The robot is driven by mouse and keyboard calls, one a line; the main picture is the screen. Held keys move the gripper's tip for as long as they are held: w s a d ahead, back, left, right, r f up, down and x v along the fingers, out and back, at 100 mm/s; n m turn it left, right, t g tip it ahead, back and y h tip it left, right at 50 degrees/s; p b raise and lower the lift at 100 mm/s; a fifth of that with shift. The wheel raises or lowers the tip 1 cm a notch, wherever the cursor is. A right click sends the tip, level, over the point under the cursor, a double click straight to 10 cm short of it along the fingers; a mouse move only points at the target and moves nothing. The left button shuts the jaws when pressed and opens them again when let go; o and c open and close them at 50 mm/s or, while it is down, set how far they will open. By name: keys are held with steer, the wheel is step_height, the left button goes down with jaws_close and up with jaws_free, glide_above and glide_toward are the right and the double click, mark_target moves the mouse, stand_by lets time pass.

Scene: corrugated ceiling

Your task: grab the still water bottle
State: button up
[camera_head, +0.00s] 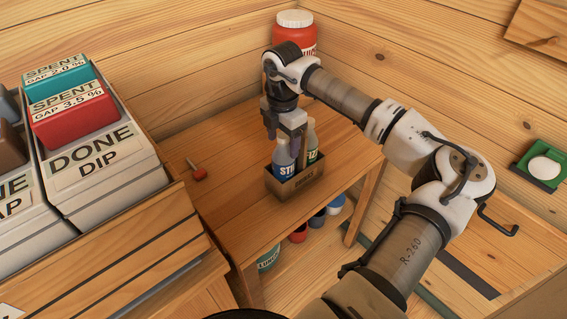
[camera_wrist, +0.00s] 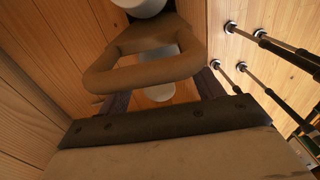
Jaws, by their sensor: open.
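The still water bottle (camera_head: 284,160), with a blue label reading "ST", stands in the left side of a small brown carrier (camera_head: 289,187) on a wooden bench. Beside it stands a second bottle (camera_head: 312,144) with a dark label reading "IZ". My gripper (camera_head: 284,130) points down, open, over the still bottle, whose top is between or just behind the fingers. In the wrist view, a white round top (camera_wrist: 158,92) shows between my open fingers, beyond a tan loop handle (camera_wrist: 140,72). Contact with the bottle cannot be made out.
A red jar (camera_head: 294,35) with a white lid stands behind my wrist. A small red-ended object (camera_head: 200,174) lies left on the bench (camera_head: 225,200). A "DONE DIP" bin (camera_head: 95,165) is at left. Several pots (camera_head: 318,220) sit below the bench.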

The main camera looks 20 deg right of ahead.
steer(key=shift+f, duration=0.3)
jaws_close()
stand_by(0.3)
